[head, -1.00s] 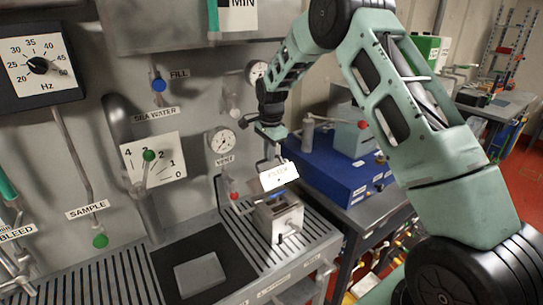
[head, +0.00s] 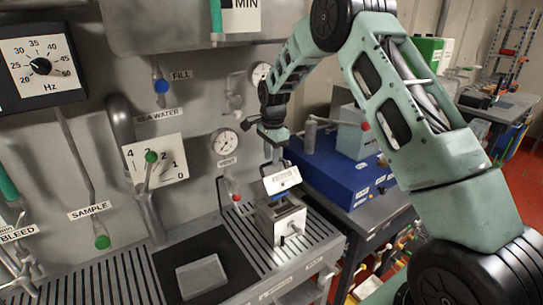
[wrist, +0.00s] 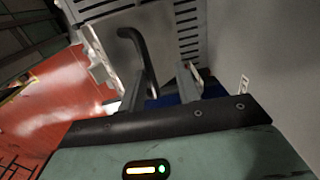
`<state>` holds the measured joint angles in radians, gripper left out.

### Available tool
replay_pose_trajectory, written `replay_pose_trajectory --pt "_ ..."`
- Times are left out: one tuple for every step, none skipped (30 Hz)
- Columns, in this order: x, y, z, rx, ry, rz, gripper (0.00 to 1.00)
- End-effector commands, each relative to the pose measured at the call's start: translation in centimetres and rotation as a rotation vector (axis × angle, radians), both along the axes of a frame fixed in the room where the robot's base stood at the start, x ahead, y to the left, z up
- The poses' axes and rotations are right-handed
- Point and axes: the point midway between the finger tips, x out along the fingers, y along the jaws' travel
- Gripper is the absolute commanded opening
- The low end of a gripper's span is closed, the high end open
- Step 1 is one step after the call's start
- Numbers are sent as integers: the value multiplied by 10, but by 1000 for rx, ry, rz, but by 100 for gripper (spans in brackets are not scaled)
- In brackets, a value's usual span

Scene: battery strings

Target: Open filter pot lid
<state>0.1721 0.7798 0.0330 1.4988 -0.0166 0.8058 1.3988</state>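The filter pot (head: 281,222) is a small grey metal box on the slatted bench top, with a small lever on its front. Its pale, labelled lid (head: 282,181) stands tilted up above the box, with a strip of blue visible under it. My gripper (head: 275,160) points down right behind the lid, which hides the fingertips. In the wrist view the two fingers (wrist: 161,92) stand apart, with a patch of blue visible between them. I cannot tell whether either finger touches the lid.
The panel wall with pipes and a gauge (head: 226,142) rises behind and left of the pot. A blue box (head: 335,175) stands on a table to the right. A dark mat with a grey plate (head: 201,277) lies left of the pot.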

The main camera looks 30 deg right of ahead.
Motion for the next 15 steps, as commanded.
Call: replay_pose_trajectory --pt "1 0 3 -1 -4 0 33" --pt "1 0 6 -1 -5 0 33" --pt "1 0 10 -1 -6 0 33" --pt "1 0 13 -2 -6 0 33" --pt "1 0 18 -2 -7 0 33" --pt "0 0 24 -2 -7 0 33" --pt "0 -1 29 -2 -8 0 33" --pt "0 -1 35 -2 -7 0 33" --pt "-1 -1 41 -2 -7 0 33" --pt "-2 0 45 -1 -5 0 33" --pt "-2 0 50 -1 -5 0 33" --pt "-2 0 56 -1 -4 1 33" --pt "-2 0 60 -1 -4 1 33" --pt "-3 0 63 0 -3 1 33" --pt "-3 0 66 0 -2 1 33"
